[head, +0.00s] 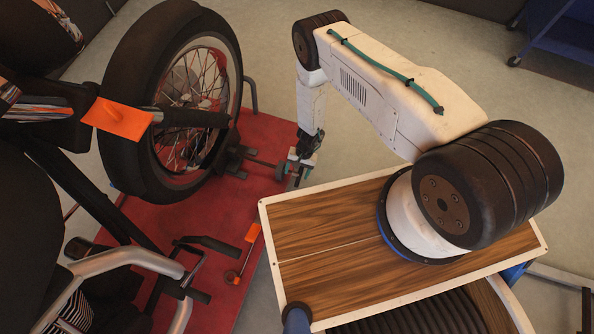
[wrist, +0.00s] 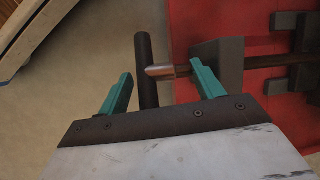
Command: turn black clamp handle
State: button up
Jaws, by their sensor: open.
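The black clamp handle (wrist: 146,60) is a dark straight bar in the wrist view. It stands crosswise at the end of a metal screw shaft (wrist: 163,71), which runs into a grey block (wrist: 217,66). My gripper (wrist: 162,68) is open, with its two teal fingers apart. In the picture the bar lies between the fingers, nearer the left one. No contact shows, and I cannot tell the depth between them. In the head view my gripper (head: 297,172) is low at the right edge of the red lift, by the clamp shaft (head: 262,162); the handle is hard to make out there.
The red lift platform (head: 262,130) carries a motorcycle whose front wheel (head: 170,100) stands left of the clamp. An orange-tipped lever (head: 252,232) is nearer me. A blue cart (head: 563,35) stands at back right. The floor right of the lift is clear.

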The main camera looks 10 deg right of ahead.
jog(key=c, duration=0.9)
jog(key=shift+c, duration=0.2)
jog(key=shift+w, duration=0.1)
jog(key=shift+d+f+g+y, duration=0.1)
jog(key=shift+f+g+y, duration=0.1)
jog(key=shift+g+y, duration=0.9)
jog(key=shift+d+f+g+y, duration=0.15)
jog(key=shift+g+y, duration=0.55)
jog(key=shift+g, duration=0.8)
jog(key=shift+a, duration=0.1)
jog(key=o, duration=0.9)
jog(key=shift+o, duration=0.2)
